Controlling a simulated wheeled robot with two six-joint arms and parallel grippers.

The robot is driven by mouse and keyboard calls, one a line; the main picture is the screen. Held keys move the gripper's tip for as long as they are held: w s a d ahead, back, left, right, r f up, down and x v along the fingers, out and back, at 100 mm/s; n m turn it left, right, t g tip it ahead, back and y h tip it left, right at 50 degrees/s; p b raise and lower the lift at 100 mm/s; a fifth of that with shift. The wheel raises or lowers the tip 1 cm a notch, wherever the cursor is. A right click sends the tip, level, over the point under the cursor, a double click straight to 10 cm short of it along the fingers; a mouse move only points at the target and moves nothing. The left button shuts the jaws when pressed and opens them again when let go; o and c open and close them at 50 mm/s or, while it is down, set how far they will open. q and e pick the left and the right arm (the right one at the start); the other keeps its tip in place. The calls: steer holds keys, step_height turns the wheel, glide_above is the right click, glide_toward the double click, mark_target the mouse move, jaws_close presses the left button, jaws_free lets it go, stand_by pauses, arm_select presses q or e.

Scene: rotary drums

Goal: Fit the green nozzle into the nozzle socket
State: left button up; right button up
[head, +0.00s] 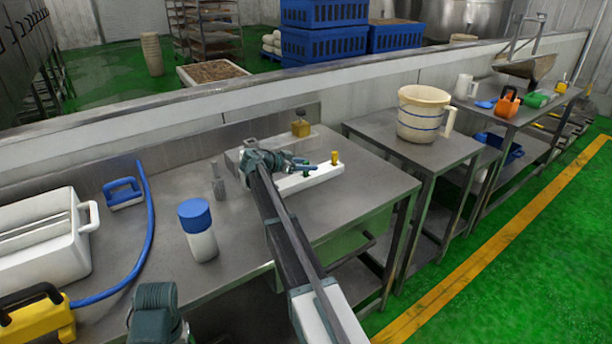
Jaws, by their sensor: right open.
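My right gripper (304,164) is open above a white block (312,179) on the steel table. Its fingers point right, towards a small yellow peg (335,158) standing at the block's right end. I cannot tell whether anything sits between the fingers. I cannot make out a green nozzle for certain near the gripper. A green object (536,99) lies on the far right table, too small to identify. I cannot pick out the nozzle socket with certainty; the gripper hides part of the white block. Only a dark link of my left arm shows at the bottom; its fingers are out of view.
On the steel table (360,200) stand a blue-capped bottle (198,230), a grey metal post (217,182), a brass-coloured block (300,125) and a white tray (45,245) beside a blue hose (148,225). A beige bucket (422,112) stands on the neighbouring table. The near right table corner is clear.

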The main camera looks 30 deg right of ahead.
jaws_close()
stand_by(0.4)
steer(key=shift+r, duration=0.25)
step_height(320, 180, up, 4)
steer(key=p, duration=0.4)
steer(key=shift+a, duration=0.1)
steer(key=shift+s+a+f, duration=0.15)
steer(key=shift+s+a, duration=0.25)
steer(key=shift+s, duration=0.15)
steer(key=shift+s+a+f, duration=0.15)
steer(key=shift+s+a, duration=0.2)
steer(key=shift+s, duration=0.15)
steer(key=s+a+r+p, duration=0.1)
steer(key=s+a, duration=0.7)
steer(key=s, duration=0.2)
steer(key=shift+a, duration=0.4)
steer(key=shift+d+r, duration=0.1)
